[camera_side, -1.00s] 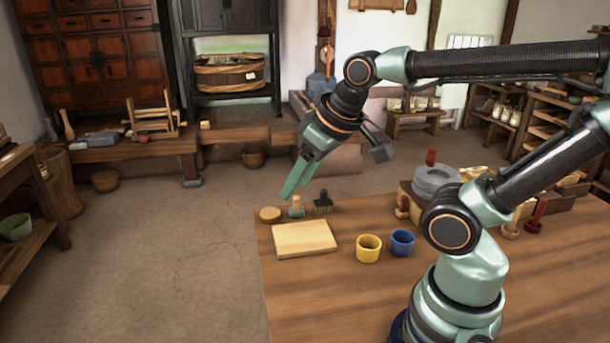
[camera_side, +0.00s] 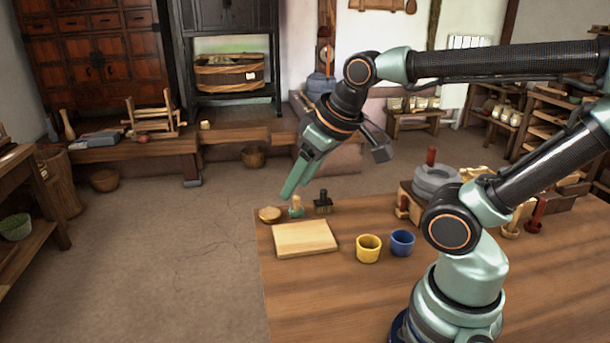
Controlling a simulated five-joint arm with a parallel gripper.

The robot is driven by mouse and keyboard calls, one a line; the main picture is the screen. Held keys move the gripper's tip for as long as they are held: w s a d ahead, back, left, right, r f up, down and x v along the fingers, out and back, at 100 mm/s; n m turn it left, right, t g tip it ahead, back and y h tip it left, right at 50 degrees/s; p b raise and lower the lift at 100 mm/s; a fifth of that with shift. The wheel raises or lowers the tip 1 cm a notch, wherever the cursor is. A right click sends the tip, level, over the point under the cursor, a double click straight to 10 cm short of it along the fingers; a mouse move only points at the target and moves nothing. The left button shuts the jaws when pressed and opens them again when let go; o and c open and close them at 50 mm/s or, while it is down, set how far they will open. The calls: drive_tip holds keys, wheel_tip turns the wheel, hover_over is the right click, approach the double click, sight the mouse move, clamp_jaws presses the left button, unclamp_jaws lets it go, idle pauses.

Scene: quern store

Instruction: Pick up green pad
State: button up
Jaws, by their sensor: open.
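The green pad (camera_side: 297,212) is a small piece with a green base and a pale wooden knob on top. It stands upright near the far left edge of the wooden table (camera_side: 400,300). My gripper (camera_side: 287,194) points down and to the left, with its green fingers just above and slightly left of the pad's knob in the picture. The gripper is open and nothing shows between its fingers. Whether a finger touches the knob cannot be told from this side.
A round wooden piece (camera_side: 269,214) stands left of the pad and a dark brush (camera_side: 323,203) right of it. A wooden board (camera_side: 304,238) lies in front. A yellow cup (camera_side: 368,249) and a blue cup (camera_side: 402,242) stand further right. The table's front is clear.

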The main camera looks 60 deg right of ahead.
drive_tip(key=shift+o, duration=0.5)
drive_tip(key=m+g, duration=0.6)
drive_tip(key=m, duration=1.2)
hover_over(296, 197)
wheel_tip(296, 197, down, 12)
drive_tip(key=r, duration=0.1)
wheel_tip(296, 197, down, 12)
drive_tip(key=shift+d+r, duration=0.15)
clamp_jaws()
